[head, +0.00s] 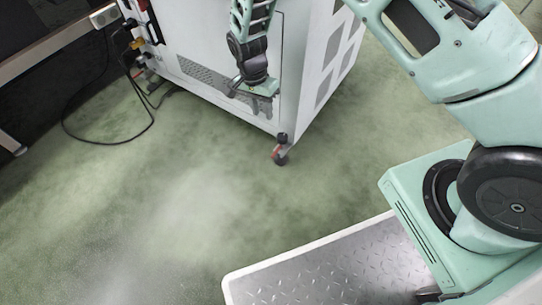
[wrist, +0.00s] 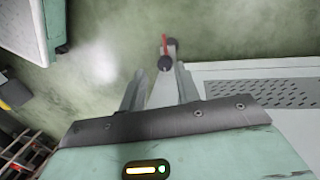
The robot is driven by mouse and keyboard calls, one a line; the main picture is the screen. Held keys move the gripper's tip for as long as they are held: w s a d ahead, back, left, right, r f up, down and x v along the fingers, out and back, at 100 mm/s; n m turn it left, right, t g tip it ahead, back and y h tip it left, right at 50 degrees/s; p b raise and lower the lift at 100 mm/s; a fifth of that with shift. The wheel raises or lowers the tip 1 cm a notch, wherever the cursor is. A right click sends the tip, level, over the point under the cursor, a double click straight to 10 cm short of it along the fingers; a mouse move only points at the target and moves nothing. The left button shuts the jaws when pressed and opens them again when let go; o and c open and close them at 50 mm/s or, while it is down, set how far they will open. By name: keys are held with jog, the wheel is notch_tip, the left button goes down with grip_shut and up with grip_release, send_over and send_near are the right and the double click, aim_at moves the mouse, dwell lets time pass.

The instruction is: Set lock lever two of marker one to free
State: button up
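The white wheeled cabinet (head: 225,45), which I take to be the marker, stands at the top middle of the head view. A dark caster (head: 281,158) under its near corner carries a red lever (head: 276,151). In the wrist view the red lever (wrist: 165,43) stands out from the dark caster (wrist: 165,63), beyond my fingertips. My gripper (wrist: 160,72) is open and empty, its two fingers apart on either side of the line to the caster. In the head view my gripper (head: 262,88) hangs in front of the cabinet, above and left of the caster.
Black cables (head: 115,138) lie on the green floor at left, below a bench edge (head: 60,38). The floor (head: 185,200) in front of the cabinet is clear. A perforated vent panel (wrist: 265,93) is on the cabinet side, right of my fingers.

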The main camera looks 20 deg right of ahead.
jog(key=shift+m, duration=0.3)
jog(key=d+f+b, duration=0.1)
jog(key=f+b, duration=0.2)
jog(key=f, duration=0.4)
jog(key=s+d+f+b, duration=0.1)
jog(key=f+b, duration=0.2)
jog(key=f, duration=0.4)
jog(key=d+f+b, duration=0.1)
jog(key=f+b, duration=0.2)
jog(key=f, duration=0.4)
jog(key=shift+s, duration=0.25)
jog(key=shift+r, duration=0.1)
grip_shut()
